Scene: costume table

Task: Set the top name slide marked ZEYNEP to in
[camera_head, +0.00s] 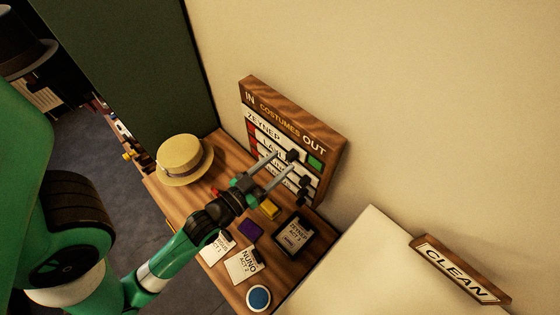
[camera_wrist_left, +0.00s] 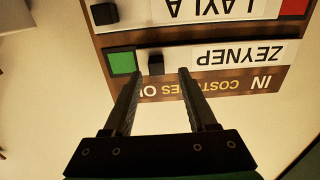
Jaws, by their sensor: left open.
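The name board (camera_head: 334,136) stands upright at the back of the table, with IN at its left end and OUT at its right. The top white slide marked ZEYNEP (camera_head: 264,125) sits toward the IN end, and a green patch (camera_head: 315,162) shows at its OUT end. In the left wrist view the board is upside down; the ZEYNEP slide (camera_wrist_left: 240,54) has a black knob (camera_wrist_left: 156,63) beside the green patch (camera_wrist_left: 121,62). My left gripper (camera_wrist_left: 161,72) is open, its fingertips on either side of the knob, with gaps visible. My right gripper is out of view.
The LAYLA slide (camera_wrist_left: 220,10) lies in the neighbouring row, with red showing at its IN end. A straw hat (camera_head: 185,158), a purple block (camera_head: 250,230), a yellow block (camera_head: 269,209), several cards and a blue-topped round item (camera_head: 258,298) are on the table. A CLEAN sign (camera_head: 458,270) is at right.

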